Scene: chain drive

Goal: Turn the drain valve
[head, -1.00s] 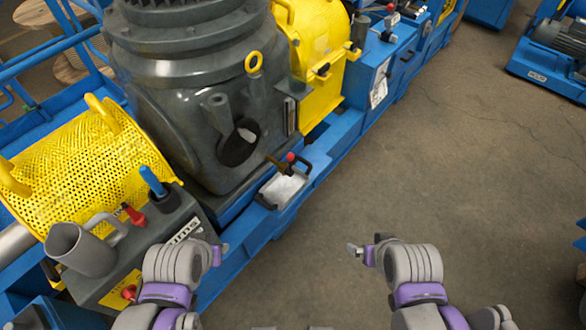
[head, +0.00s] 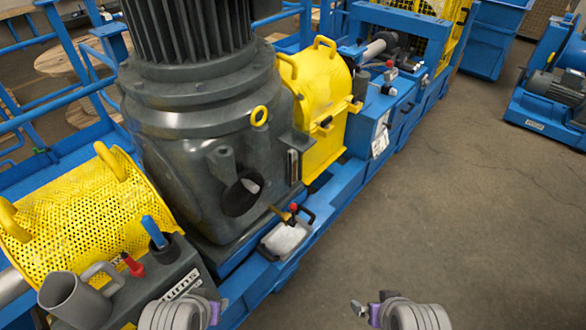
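The drain valve (head: 284,215) is a small brass-coloured fitting low on the front of the dark grey gearbox (head: 185,180). A red knob (head: 293,207) and a dark bent handle show at it. A pale drip tray (head: 285,239) sits just below it on the blue frame. My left gripper (head: 218,306) is low in the view, below and left of the valve, apart from it. My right gripper (head: 359,308) is below and right of the valve, over the floor. Both are small and seen edge-on, so their finger opening is unclear. Nothing shows held in either.
A dark box at lower left carries a grey jug (head: 75,300), a red-handled tool (head: 132,265) and a blue-handled item (head: 153,232). Yellow guards (head: 75,215) flank the gearbox. The blue frame (head: 330,215) runs diagonally; the concrete floor (head: 440,210) at right is clear.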

